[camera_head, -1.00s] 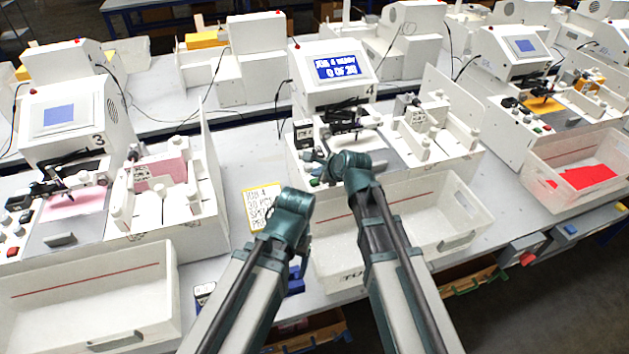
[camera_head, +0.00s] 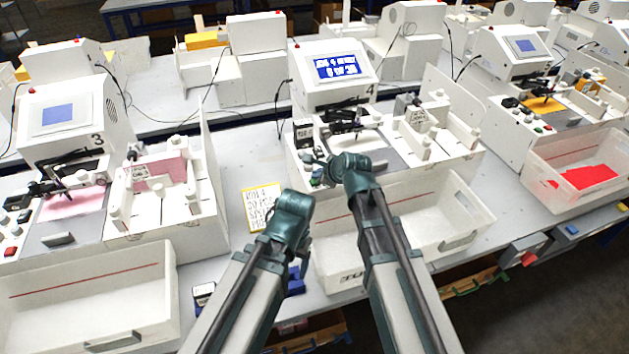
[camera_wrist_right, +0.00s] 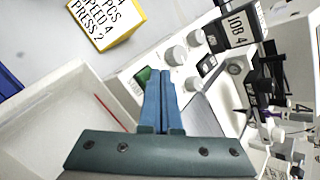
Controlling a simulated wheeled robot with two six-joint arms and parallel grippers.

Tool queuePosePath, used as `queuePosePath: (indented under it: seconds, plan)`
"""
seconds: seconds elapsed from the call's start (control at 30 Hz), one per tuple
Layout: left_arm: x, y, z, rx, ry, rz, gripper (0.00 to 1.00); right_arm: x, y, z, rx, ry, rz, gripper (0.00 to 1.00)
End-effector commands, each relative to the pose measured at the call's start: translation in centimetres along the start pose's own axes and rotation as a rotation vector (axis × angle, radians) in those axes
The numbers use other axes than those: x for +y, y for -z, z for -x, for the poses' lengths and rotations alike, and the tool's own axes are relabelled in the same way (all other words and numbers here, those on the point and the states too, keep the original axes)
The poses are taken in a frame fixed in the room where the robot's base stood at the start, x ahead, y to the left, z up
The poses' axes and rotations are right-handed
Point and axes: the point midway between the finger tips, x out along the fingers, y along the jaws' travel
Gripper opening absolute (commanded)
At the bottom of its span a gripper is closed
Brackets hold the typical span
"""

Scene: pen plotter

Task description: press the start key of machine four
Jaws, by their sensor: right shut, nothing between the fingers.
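Machine four (camera_head: 318,92) stands in the middle of the head view, its blue screen (camera_head: 338,67) lit with white text and a "4" below it. Its green key (camera_wrist_right: 143,76) shows in the right wrist view at the front corner of the panel, partly behind my fingers. My right gripper (camera_wrist_right: 164,75) is shut and empty. Its blue fingertips overlap the key's right side in the picture; I cannot tell whether they touch it. In the head view my right gripper (camera_head: 318,172) is small over that panel corner. My left arm shows, but its gripper is hidden.
White knobs (camera_wrist_right: 177,55) and a "JOB 4" block (camera_wrist_right: 237,28) stand close to my right fingers. A clear bin (camera_head: 455,205) is in front of machine four. A yellow-edged job card (camera_head: 262,205) lies left of it. Machine three (camera_head: 70,125) stands further left.

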Motion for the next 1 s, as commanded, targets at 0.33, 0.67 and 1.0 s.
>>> queuePosePath:
  seconds: [0.33, 0.67, 1.0]
  plan:
    - [0.04, 0.03, -0.44, 0.0, 0.0, 0.0, 0.7, 0.23, 0.23, -0.31, 0.0, 0.0, 0.0, 0.0]
    - [0.08, 0.05, -0.82, 0.0, 0.0, 0.0, 0.7, 0.42, 0.42, -0.57, 0.0, 0.0, 0.0, 0.0]
    - [0.07, 0.04, -0.71, 0.0, 0.0, 0.0, 0.7, 0.36, 0.37, -0.5, 0.0, 0.0, 0.0, 0.0]
